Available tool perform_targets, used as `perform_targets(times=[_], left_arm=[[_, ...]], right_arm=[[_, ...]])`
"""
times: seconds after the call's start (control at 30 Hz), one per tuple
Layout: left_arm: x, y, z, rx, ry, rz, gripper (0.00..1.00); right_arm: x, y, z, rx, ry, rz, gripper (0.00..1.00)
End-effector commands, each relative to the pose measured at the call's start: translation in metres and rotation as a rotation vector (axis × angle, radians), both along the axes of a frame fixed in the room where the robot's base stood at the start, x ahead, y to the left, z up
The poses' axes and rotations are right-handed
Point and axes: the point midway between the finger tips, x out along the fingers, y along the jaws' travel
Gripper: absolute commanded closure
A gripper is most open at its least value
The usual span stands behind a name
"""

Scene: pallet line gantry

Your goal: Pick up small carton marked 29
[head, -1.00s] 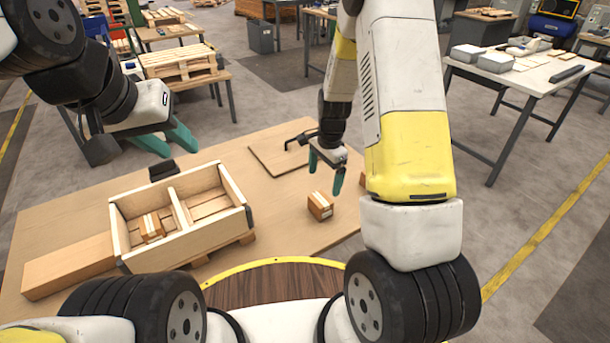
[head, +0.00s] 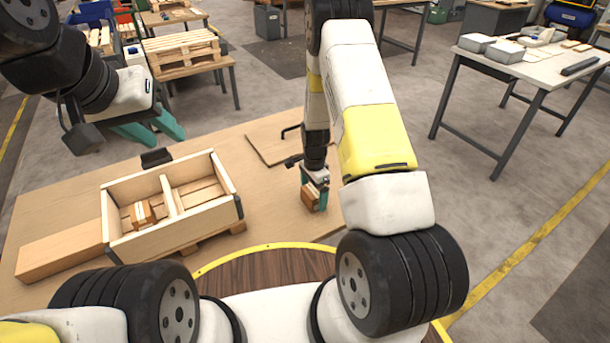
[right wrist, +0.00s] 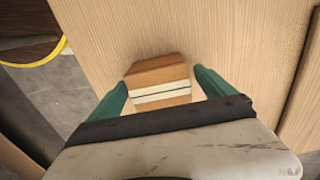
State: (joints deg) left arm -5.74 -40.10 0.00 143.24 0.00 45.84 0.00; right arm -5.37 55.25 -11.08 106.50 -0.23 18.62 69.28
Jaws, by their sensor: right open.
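A small brown carton (head: 310,196) stands on the table, right of the wooden crate. In the right wrist view the carton (right wrist: 158,82) shows a pale stripe; no number can be read. My right gripper (head: 314,190) is lowered over it, pointing down. In the right wrist view the right gripper's teal fingers (right wrist: 163,88) are open, one on each side of the carton, with small gaps. Another small carton (head: 141,213) is in the left compartment of the crate. My left gripper (head: 160,134) is raised beyond the crate, its teal fingers apart and empty.
The two-compartment wooden crate (head: 185,231) stands on the table (head: 262,215). A long brown box (head: 62,248) lies to its left. A flat board (head: 272,147) lies behind the right gripper. A dark small object (head: 156,157) is behind the crate.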

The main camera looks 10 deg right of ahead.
Motion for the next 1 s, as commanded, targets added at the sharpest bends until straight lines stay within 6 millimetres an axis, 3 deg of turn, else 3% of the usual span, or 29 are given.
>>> perform_targets(times=[0.17, 0.2, 0.6, 1.0], left_arm=[[0.0000, 0.0000, 0.0000, 0.000, 0.000, 0.000, 0.65], [0.0000, 0.0000, 0.0000, 0.000, 0.000, 0.000, 0.65], [0.0000, 0.0000, 0.0000, 0.000, 0.000, 0.000, 0.65], [0.0000, 0.0000, 0.0000, 0.000, 0.000, 0.000, 0.65]], right_arm=[[0.0001, 0.0000, -0.0002, 0.000, -0.001, 0.000, 0.06], [0.0001, 0.0000, -0.0001, 0.000, 0.000, 0.000, 0.10], [0.0001, 0.0001, 0.0001, 0.000, 0.000, 0.000, 0.88], [0.0009, 0.0002, 0.0084, 0.000, -0.003, 0.000, 0.88]])
